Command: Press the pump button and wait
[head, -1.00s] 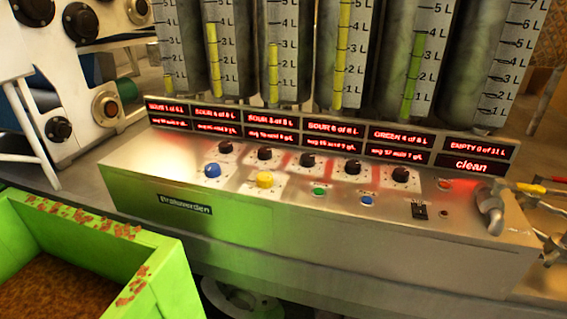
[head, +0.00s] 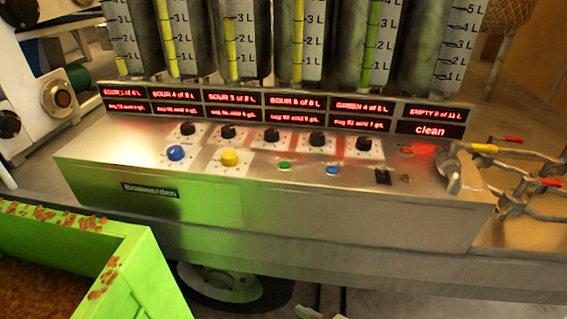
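A steel control panel (head: 300,205) spans the middle of the head view. It carries a large blue button (head: 176,153), a large yellow button (head: 229,158), a small green button (head: 284,165) and a small blue button (head: 333,170). A black switch (head: 383,177) and a small dark reddish button (head: 405,179) are further right. The labels are too small to read, so I cannot tell which is the pump button. Neither gripper can be made out; a small pale piece at the bottom edge is too cut off to identify.
Several black knobs (head: 272,136) stand behind the buttons. Red displays, one reading "clean" (head: 430,130), and graduated tubes (head: 296,45) rise behind. A green bin (head: 135,270) is at the lower left. A metal pipe elbow (head: 454,175) and valves with coloured handles (head: 483,148) are on the right.

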